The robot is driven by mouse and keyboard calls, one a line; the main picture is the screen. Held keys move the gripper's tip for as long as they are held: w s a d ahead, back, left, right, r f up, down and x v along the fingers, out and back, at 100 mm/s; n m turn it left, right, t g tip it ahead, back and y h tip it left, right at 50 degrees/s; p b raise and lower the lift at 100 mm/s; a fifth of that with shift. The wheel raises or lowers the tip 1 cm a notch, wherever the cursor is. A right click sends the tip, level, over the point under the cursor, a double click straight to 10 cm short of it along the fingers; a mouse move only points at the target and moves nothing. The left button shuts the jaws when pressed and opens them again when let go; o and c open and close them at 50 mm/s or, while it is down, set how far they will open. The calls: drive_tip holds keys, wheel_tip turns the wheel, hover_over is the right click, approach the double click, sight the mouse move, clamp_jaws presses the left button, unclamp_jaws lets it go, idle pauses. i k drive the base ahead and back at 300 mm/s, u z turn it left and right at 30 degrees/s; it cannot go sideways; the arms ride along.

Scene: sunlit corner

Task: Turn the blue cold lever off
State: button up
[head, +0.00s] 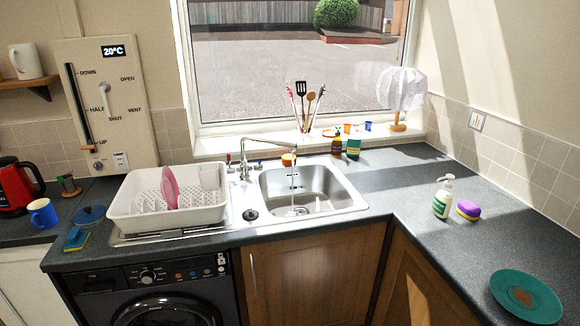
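The chrome tap (244,163) stands at the back of the sink, between the dish rack and the bowl. Its spout reaches right over the steel sink bowl (322,186). A small red lever (229,158) is on the tap's left side. The blue cold lever (259,163) is on its right side, very small here, and its exact angle is hard to tell. A thin pale streak under the spout looks like running water. My gripper is not in view.
A white dish rack (140,212) with a pink plate stands left of the tap. An orange object (288,159) is near the spout's end. Several small containers stand behind the bowl. A soap bottle (443,197) and green plate (526,296) are on the right counter, which has free room.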

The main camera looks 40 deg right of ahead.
sight(259, 166)
drive_tip(key=z, duration=0.7)
drive_tip(key=k, duration=0.95)
drive_tip(key=u, duration=0.05)
drive_tip(key=i, duration=0.75)
drive_tip(key=z, duration=0.1)
